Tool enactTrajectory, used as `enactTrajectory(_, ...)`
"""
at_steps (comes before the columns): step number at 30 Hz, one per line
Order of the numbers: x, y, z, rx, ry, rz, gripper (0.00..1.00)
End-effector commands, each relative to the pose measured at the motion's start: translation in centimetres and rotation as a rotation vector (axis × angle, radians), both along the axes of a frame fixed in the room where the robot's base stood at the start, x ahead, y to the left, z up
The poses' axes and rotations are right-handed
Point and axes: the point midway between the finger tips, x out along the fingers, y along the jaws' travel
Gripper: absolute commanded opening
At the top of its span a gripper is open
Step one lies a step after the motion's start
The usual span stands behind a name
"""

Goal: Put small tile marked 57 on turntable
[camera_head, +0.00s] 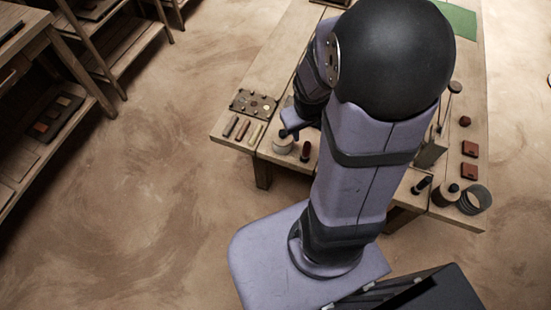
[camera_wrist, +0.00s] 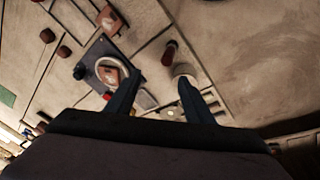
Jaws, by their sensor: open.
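My gripper (camera_wrist: 157,88) is open, with its two dark blue fingers apart and nothing visibly held between them. In the head view a blue fingertip (camera_head: 289,132) shows over the table's left part. Left of the fingers, a reddish tile (camera_wrist: 109,74) lies within a white ring on a dark plate. Another reddish tile (camera_wrist: 110,20) lies farther up. Two red tiles (camera_head: 469,148) (camera_head: 469,170) show at the table's right. No number is readable.
A red-handled tool (camera_head: 305,151) stands near the fingertip. My arm hides the table's middle.

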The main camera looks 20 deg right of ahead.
Motion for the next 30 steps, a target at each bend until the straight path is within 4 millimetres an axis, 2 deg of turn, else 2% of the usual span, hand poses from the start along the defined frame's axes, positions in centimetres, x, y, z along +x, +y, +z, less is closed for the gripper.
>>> enactTrajectory(1, -0.7, 2.6, 0.7, 0.025, 0.028, 0.011, 0.48)
enactTrajectory(3, -2.2, 5.6, 1.3, 0.066, 0.08, 0.01, 0.48)
enactTrajectory(6, -4.2, 8.9, 2.0, 0.117, 0.14, 0.015, 0.48)
enactTrajectory(9, -5.6, 11.1, 2.5, 0.153, 0.183, 0.021, 0.48)
enactTrajectory(13, -6.6, 12.3, 2.7, 0.175, 0.211, 0.024, 0.48)
enactTrajectory(22, -6.7, 12.4, 2.7, 0.177, 0.214, 0.024, 0.48)
enactTrajectory(30, -6.7, 12.3, 5.3, 0.176, 0.214, 0.022, 0.48)
